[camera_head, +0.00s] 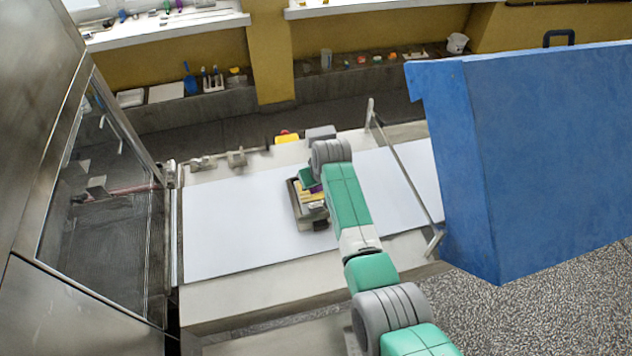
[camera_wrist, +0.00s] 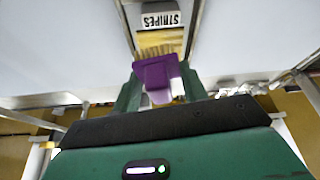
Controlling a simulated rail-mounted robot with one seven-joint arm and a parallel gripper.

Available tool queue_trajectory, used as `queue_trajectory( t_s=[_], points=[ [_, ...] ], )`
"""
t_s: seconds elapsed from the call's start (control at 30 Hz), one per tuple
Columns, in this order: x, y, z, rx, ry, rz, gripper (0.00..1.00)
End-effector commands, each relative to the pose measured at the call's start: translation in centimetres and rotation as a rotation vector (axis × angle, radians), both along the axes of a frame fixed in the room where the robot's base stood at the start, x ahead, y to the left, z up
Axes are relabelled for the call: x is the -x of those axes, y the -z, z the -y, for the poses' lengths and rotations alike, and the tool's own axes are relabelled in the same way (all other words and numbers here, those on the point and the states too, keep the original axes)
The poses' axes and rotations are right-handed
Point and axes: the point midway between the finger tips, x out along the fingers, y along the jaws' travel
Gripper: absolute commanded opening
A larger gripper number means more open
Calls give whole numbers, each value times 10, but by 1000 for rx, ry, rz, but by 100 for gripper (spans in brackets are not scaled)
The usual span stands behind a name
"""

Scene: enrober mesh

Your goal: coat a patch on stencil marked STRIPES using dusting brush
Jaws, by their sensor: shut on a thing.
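My gripper (camera_wrist: 160,84) is shut on the purple dusting brush (camera_wrist: 155,72), which sits between its green fingers in the wrist view. The stencil label (camera_wrist: 161,19), black on white and reading STRIPES, lies just beyond the brush. A tan, streaked area (camera_wrist: 160,42) shows between label and purple part; I cannot tell whether it is bristles or stencil surface. In the head view my gripper (camera_head: 307,178) is over a narrow dark-rimmed tray (camera_head: 297,211) on the white belt. Yellow pieces show in it, and my arm hides part of it. Contact of the brush with the stencil cannot be told.
The white belt (camera_head: 235,225) is clear left of the tray. A metal bar (camera_head: 403,175) crosses the belt on the right, and a large blue housing (camera_head: 540,160) stands beyond it. A glazed steel machine (camera_head: 100,200) stands left. Yellow and grey items (camera_head: 287,139) sit at the far edge.

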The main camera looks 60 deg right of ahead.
Motion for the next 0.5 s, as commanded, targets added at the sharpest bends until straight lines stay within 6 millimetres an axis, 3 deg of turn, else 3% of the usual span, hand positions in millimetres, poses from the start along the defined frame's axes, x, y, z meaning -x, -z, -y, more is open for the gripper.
queue_trajectory(
  t_s=[0.03, 0.33, 0.5],
  points=[
    [0, -10, 0, 0, 0, 0, 16],
    [0, -9, 0, 1, 0, 1, 16],
    [0, -24, 0, 1, 0, 1, 16]
  ],
)
